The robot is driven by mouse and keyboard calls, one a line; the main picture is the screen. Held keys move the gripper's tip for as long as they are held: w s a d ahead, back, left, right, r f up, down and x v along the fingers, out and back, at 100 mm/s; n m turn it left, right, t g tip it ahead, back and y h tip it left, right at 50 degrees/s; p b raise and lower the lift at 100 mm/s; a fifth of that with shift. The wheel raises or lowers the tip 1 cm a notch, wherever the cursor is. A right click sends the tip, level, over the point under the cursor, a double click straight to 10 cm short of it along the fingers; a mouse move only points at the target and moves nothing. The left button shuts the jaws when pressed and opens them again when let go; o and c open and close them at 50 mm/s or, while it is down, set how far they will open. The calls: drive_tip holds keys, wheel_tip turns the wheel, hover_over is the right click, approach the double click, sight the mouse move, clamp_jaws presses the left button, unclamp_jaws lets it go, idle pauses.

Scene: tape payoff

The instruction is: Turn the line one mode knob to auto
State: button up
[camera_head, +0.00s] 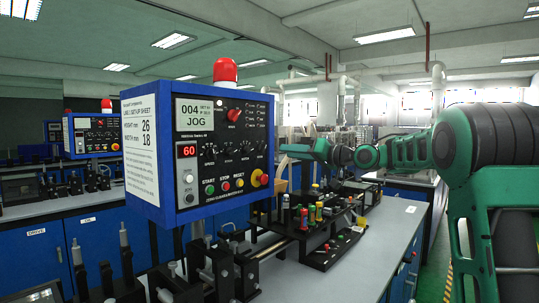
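The blue control box (167,192) stands in front, its panel facing right of centre. Its display (201,114) reads "004" and "JOG". A red-capped knob (234,115) sits right of the display, with small lettering around it that I cannot read. Three black knobs sit in a row below it, the middle one (229,149) among them. Which knob is the mode knob is too small to read. My gripper (287,151) is just right of the panel's edge in the picture, apart from the knobs. It is seen edge-on, and its finger gap does not show clearly.
A yellow-ringed red button (259,178) sits at the panel's lower right, beside the START, STOP and RESET buttons. A red beacon (225,73) tops the box. Coloured-handled tools stand in a black rack (322,256) on the grey bench (376,258). A second blue box (93,136) stands behind left.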

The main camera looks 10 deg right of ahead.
sight(265, 149)
drive_tip(key=x, duration=1)
drive_tip(key=shift+w+a, duration=0.1)
drive_tip(key=shift+w, duration=0.05)
drive_tip(key=shift+c, duration=0.4)
